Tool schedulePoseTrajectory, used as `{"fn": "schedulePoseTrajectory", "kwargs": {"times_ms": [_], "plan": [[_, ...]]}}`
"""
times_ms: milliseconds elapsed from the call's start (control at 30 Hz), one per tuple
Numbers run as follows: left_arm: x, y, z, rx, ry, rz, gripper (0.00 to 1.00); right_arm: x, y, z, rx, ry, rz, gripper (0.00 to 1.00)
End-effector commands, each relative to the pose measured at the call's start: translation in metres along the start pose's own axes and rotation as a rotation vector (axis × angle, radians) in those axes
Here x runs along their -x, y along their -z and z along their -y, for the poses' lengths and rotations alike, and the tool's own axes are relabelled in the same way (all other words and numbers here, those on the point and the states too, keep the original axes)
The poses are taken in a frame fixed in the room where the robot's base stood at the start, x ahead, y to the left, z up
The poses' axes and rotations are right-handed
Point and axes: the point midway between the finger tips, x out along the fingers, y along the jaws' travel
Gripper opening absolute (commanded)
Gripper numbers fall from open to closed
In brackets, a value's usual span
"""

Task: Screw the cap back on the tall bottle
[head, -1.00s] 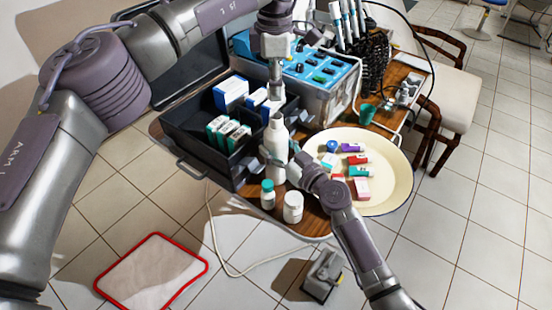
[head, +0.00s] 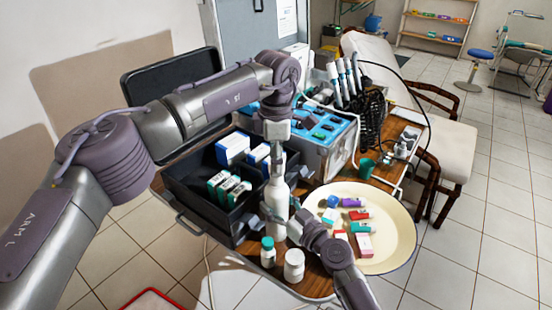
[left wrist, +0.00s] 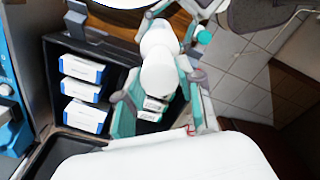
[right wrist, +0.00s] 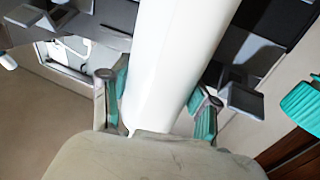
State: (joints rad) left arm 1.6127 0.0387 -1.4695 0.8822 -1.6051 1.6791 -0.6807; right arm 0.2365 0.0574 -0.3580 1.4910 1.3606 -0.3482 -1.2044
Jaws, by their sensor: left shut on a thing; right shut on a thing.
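The tall white bottle (head: 276,199) stands upright near the front edge of the wooden table top. My right gripper (head: 277,222) is shut around its body, and in the right wrist view the white bottle (right wrist: 172,60) lies between both fingers. My left gripper (head: 276,163) points down directly above the bottle, shut at its top. In the left wrist view a rounded white piece, seemingly the cap (left wrist: 159,74), sits between the teal fingers, in line with the bottle. The fingers hide the joint, so I cannot tell how the cap is seated.
A teal-capped small bottle (head: 268,253) and a white jar (head: 294,265) stand close in front. A cream round tray (head: 396,235) with small boxes is to the right. A black case (head: 188,200) with boxes is to the left, and a blue-topped unit (head: 338,140) behind.

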Motion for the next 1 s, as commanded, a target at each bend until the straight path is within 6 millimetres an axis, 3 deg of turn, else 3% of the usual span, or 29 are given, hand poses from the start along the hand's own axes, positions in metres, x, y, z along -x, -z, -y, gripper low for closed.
{"fn": "schedulePoseTrajectory", "kwargs": {"times_ms": [533,1000], "plan": [[-0.018,-0.001,0.0,-0.001,0.001,0.0,0.24,0.0,0.0,0.0,0.0,0.0,0.0,0.0],[-0.018,-0.001,0.0,-0.001,0.0,0.001,0.24,0.0,0.0,0.0,-0.001,0.0,0.0,0.0]]}}
